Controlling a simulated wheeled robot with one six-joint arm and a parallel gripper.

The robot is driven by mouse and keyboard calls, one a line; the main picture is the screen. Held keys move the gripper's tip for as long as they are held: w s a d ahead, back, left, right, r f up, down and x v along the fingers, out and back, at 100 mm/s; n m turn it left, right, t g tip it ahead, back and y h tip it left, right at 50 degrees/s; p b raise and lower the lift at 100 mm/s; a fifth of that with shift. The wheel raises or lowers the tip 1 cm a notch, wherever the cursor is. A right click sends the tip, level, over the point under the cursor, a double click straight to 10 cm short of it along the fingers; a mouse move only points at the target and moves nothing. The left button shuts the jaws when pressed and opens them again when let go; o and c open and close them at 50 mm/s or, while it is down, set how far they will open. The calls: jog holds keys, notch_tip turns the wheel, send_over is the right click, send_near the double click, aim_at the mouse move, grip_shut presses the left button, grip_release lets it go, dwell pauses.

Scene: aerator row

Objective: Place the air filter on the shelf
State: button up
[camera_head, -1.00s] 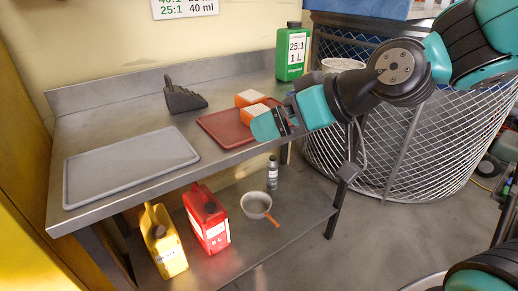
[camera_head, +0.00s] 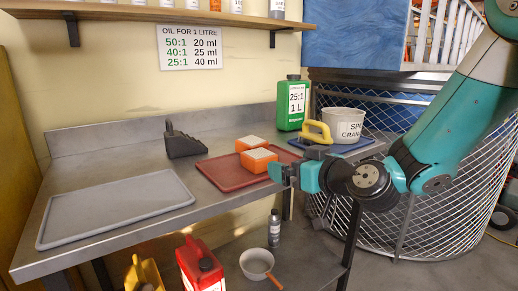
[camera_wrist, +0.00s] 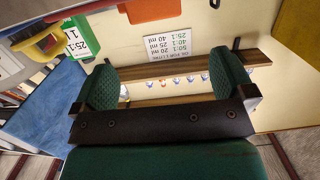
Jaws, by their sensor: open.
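Two orange blocks with white tops, which look like air filters, sit on a red tray (camera_head: 215,172): a front one (camera_head: 258,161) and a back one (camera_head: 250,144). A wooden wall shelf (camera_head: 130,13) runs along the top left with several bottles on it. It also shows upside down in the wrist view (camera_wrist: 185,92), beyond my fingers. My gripper (camera_head: 291,174) is by the tray's right front, close to the front block. In the wrist view my gripper (camera_wrist: 166,88) has its green fingers wide apart with nothing between them. An orange surface (camera_wrist: 150,9) shows at that view's top edge.
A grey tray (camera_head: 120,207) and a dark stepped holder (camera_head: 184,143) are on the bench. A green jug (camera_head: 292,104), white bucket (camera_head: 343,124) and yellow-handled thing (camera_head: 316,131) stand behind my gripper. A blue cabinet (camera_head: 357,35) hangs right of the shelf.

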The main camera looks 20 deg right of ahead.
aim_at(264, 156)
jog(key=p+x, duration=0.6)
jog(key=p, duration=0.2)
jog(key=shift+w+r, duration=0.1)
jog(key=shift+w, duration=0.35)
jog(key=shift+w+a+f+p, duration=0.15)
jog(key=shift+w+f+p, duration=0.2)
jog(key=shift+w, duration=0.25)
jog(key=p+x, duration=0.2)
jog(key=p, duration=0.1)
jog(key=p+x, duration=0.1)
jog(key=p, duration=0.2)
jog(key=shift+w+a+r, duration=0.1)
jog(key=shift+w+r, duration=0.05)
jog(key=shift+w, duration=0.3)
jog(key=shift+w+a+f+p, duration=0.15)
jog(key=shift+w+f+p, duration=0.3)
jog(key=shift+w+p, duration=0.1)
jog(key=shift+c, duration=0.5)
jog(key=c, duration=0.8)
jog(key=shift+r, duration=0.1)
